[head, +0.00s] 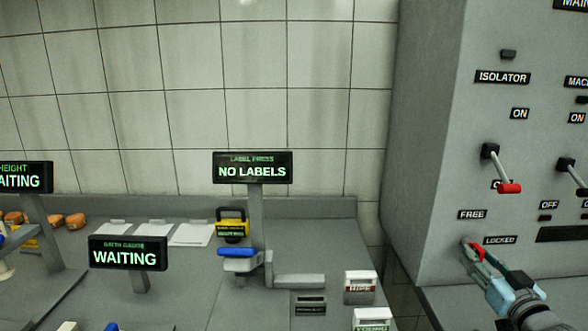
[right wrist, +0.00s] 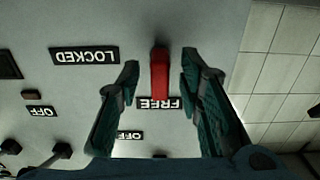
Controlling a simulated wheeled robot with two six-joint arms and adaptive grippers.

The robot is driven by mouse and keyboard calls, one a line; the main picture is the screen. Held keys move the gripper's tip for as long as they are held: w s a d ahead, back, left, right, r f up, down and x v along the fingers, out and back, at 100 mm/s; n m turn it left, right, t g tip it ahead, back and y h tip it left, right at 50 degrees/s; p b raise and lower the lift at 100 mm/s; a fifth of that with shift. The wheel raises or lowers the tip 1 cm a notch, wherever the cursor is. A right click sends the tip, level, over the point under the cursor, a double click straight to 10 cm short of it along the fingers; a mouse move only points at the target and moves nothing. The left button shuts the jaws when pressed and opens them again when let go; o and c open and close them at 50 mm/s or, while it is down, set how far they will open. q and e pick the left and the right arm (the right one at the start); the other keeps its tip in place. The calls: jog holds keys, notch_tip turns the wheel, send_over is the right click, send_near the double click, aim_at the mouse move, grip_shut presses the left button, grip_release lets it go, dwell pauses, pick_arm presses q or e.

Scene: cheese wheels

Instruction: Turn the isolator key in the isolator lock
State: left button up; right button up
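The red isolator key (right wrist: 160,75) sits on the grey panel between the FREE label (right wrist: 172,103) and the LOCKED label (right wrist: 85,56) in the right wrist view, where the lettering is upside down. Its lower end overlaps FREE. My right gripper (right wrist: 159,72) is open, with one finger on each side of the key and a gap showing on both sides. In the head view my right gripper (head: 478,252) is at the panel, just below FREE and LOCKED. The lock body is hidden behind the key and fingers. My left gripper is not in view.
Above the lock is the isolator switch (head: 508,187), its red-tipped lever down over its lower label. Another lever (head: 572,175) stands to its right. The grey bench (head: 330,235) at left holds the NO LABELS sign (head: 252,168), a yellow-and-black padlock-shaped item (head: 231,226) and boxes.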

jog(key=shift+r, duration=0.1)
dwell(0.3)
jog(key=shift+p, duration=0.35)
jog(key=shift+w, duration=0.1)
grip_shut()
